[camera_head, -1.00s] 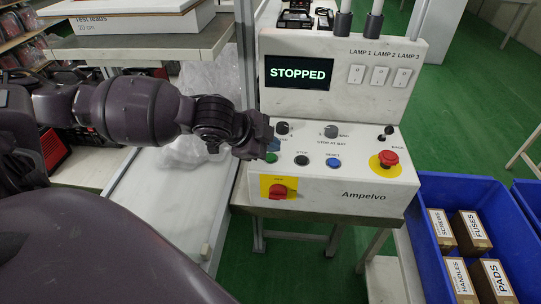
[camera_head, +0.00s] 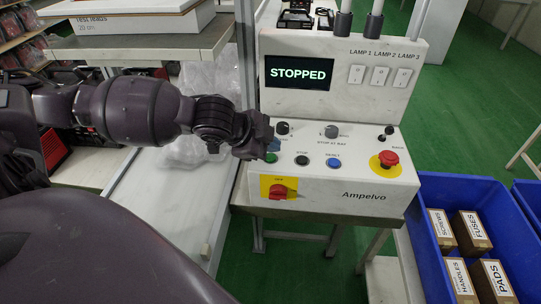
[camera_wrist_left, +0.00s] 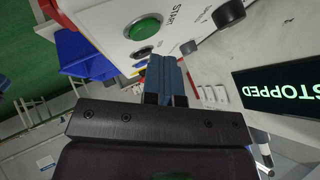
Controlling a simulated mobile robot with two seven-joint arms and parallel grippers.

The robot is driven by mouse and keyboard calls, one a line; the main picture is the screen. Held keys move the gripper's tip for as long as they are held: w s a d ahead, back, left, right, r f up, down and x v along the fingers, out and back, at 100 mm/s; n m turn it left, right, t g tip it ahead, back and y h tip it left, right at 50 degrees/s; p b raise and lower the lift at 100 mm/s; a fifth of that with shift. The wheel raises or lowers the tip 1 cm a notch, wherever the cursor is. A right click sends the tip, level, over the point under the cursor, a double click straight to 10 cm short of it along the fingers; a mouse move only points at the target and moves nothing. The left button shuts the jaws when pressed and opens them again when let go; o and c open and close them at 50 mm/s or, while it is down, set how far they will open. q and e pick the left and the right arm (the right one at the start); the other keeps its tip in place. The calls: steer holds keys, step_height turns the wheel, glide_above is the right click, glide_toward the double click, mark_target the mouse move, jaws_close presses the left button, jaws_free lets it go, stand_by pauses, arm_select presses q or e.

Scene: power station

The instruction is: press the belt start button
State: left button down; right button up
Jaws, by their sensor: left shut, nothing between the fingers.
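The white Ampelvo control box (camera_head: 385,180) stands on a table, and its screen (camera_head: 300,73) reads STOPPED. The green START button (camera_head: 271,158) shows at the left of its panel, just below my left gripper. In the left wrist view the green button (camera_wrist_left: 143,28) carries the label START. My left gripper (camera_head: 270,144) is shut and empty, over the panel's left edge. In the left wrist view its blue fingers (camera_wrist_left: 163,68) point toward the panel, with the green button above their tips in the picture. I cannot tell the exact gap. My right gripper is not in view.
A black button (camera_head: 302,160), a blue RESET button (camera_head: 333,162) and a red emergency knob (camera_head: 389,158) sit to the right. A red rotary switch (camera_head: 280,191) is on the box front. Lamp switches (camera_head: 380,76) are above. A blue crate (camera_head: 428,200) with boxes stands at right.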

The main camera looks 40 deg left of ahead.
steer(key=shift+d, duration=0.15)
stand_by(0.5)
arm_select(q)
steer(key=shift+f, duration=0.5)
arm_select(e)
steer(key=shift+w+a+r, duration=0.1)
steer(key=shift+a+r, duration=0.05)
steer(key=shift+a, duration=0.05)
arm_select(q)
steer(key=shift+f, duration=0.35)
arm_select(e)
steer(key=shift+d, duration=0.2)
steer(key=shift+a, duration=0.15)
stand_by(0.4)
arm_select(q)
steer(key=shift+r, duration=0.15)
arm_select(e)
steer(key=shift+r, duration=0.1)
arm_select(q)
steer(key=shift+r+p, duration=0.15)
steer(key=shift+p, duration=0.2)
steer(key=shift+r+p, duration=0.35)
steer(key=shift+r, duration=0.2)
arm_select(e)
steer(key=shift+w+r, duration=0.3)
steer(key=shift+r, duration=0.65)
